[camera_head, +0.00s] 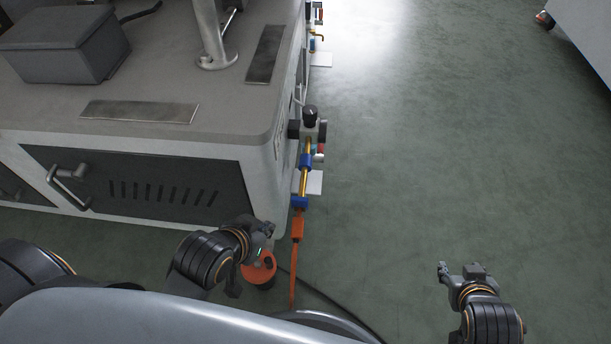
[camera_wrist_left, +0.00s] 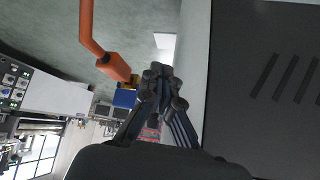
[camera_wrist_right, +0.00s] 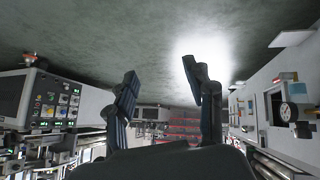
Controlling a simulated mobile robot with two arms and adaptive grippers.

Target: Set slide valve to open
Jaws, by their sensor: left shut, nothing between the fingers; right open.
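A line of air fittings hangs on the machine's corner in the head view. It has a black-knobbed regulator (camera_head: 310,116), a brass tube (camera_head: 304,181), an upper blue fitting (camera_head: 306,161) and a lower blue fitting (camera_head: 300,202). I cannot tell which part is the slide valve or its setting. An orange hose connector (camera_head: 297,229) hangs below. My left gripper (camera_head: 269,230) is shut and empty, just left of that connector. In the left wrist view its fingertips (camera_wrist_left: 162,76) appear beside a blue fitting (camera_wrist_left: 125,98); contact is unclear. My right gripper (camera_head: 459,268) is open and empty over the floor.
The grey machine cabinet (camera_head: 195,150) with a door handle (camera_head: 70,185) stands close to my left arm. An orange round part (camera_head: 259,269) and a black cable lie below the left gripper. The green floor (camera_head: 440,150) to the right is clear.

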